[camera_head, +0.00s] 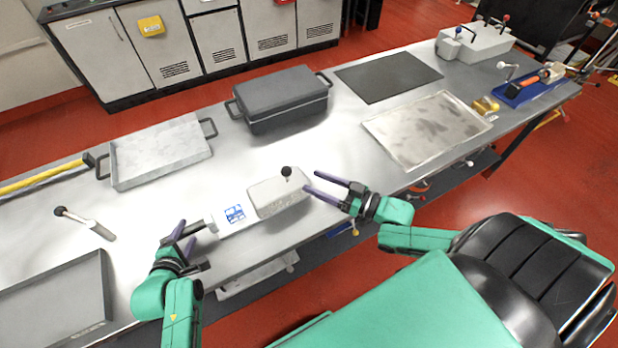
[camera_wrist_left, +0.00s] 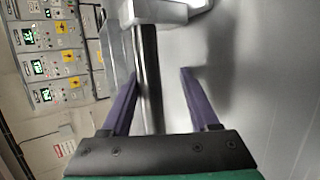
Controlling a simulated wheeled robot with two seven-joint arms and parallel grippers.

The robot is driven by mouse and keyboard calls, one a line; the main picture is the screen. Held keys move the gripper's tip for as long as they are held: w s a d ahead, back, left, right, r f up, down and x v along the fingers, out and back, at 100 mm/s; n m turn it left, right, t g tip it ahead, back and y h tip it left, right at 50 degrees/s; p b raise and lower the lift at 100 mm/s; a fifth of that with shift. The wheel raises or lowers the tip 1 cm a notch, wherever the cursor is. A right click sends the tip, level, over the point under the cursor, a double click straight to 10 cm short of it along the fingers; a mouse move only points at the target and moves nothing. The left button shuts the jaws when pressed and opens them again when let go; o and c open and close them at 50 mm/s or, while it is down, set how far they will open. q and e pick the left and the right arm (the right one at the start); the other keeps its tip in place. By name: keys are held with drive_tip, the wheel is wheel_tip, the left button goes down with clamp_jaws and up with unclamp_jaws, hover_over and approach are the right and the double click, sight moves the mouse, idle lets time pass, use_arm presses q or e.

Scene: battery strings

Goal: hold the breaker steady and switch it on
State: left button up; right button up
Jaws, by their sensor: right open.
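The breaker (camera_head: 278,196) is a pale grey box on the metal bench, with a black-knobbed lever (camera_head: 287,172) on top. A white plate with a blue label (camera_head: 235,215) adjoins its left end, and a grey bar handle (camera_head: 205,229) sticks out further left. My left gripper (camera_head: 187,233) is open at this handle. In the left wrist view the dark bar (camera_wrist_left: 149,80) runs between its spread fingers (camera_wrist_left: 158,82), nearer the left finger, with a clear gap to the right one. My right gripper (camera_head: 311,183) is open and empty, just right of the breaker and its lever.
A dark lidded case (camera_head: 280,97) and an empty metal tray (camera_head: 160,155) stand behind the breaker. A loose lever (camera_head: 85,222) and a grey tray (camera_head: 60,300) are at left. A black mat (camera_head: 388,76) and stained sheet (camera_head: 428,128) lie at right.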

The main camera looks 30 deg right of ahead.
use_arm(q)
drive_tip(key=shift+w+r, duration=0.15)
drive_tip(key=shift+w, duration=0.05)
drive_tip(key=v, duration=1.2)
drive_tip(key=shift+a, duration=0.1)
